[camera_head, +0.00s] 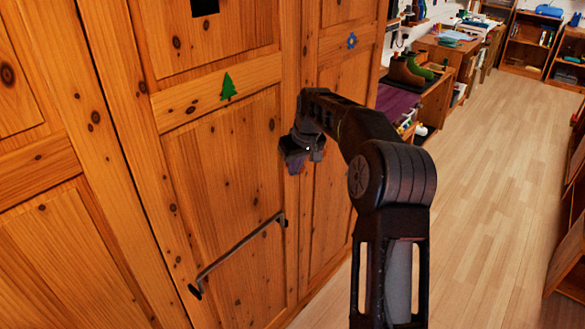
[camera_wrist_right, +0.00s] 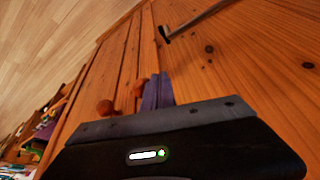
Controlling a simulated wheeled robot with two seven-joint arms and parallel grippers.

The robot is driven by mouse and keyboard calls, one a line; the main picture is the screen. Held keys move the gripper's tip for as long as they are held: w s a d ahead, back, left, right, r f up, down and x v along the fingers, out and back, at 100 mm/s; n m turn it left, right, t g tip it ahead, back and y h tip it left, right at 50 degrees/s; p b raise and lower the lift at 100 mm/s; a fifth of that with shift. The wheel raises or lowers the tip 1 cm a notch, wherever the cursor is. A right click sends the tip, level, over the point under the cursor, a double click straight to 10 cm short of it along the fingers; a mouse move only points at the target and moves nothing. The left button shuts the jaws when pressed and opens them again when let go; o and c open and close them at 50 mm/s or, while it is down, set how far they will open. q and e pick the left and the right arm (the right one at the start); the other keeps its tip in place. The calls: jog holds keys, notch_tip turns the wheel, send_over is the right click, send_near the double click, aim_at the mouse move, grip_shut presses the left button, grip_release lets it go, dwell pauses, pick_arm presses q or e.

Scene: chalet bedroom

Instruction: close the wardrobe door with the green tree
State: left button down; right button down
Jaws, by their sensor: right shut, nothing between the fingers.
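The wardrobe door with the green tree (camera_head: 190,160) is pine, with the green tree (camera_head: 228,87) on its middle rail and a dark bar handle (camera_head: 238,254) below. The door looks nearly in line with its frame; I cannot tell if a small gap is left. My right gripper (camera_head: 301,160) is shut and empty, in front of the door's right edge, above and right of the handle. In the right wrist view its fingers (camera_wrist_right: 157,92) point at the wood, and the handle (camera_wrist_right: 196,20) shows beyond; contact is unclear. My left gripper is out of view.
A neighbouring door with a blue flower (camera_head: 351,41) is to the right. Beyond it are a bench with boots (camera_head: 408,72), desks and shelves. Round wooden knobs (camera_wrist_right: 106,107) show in the right wrist view. The wooden floor (camera_head: 490,190) at right is clear.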

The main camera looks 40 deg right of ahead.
jog(key=d+v, duration=0.1)
jog(key=v, duration=0.8)
jog(key=shift+d+b, duration=0.25)
jog(key=shift+b, duration=0.2)
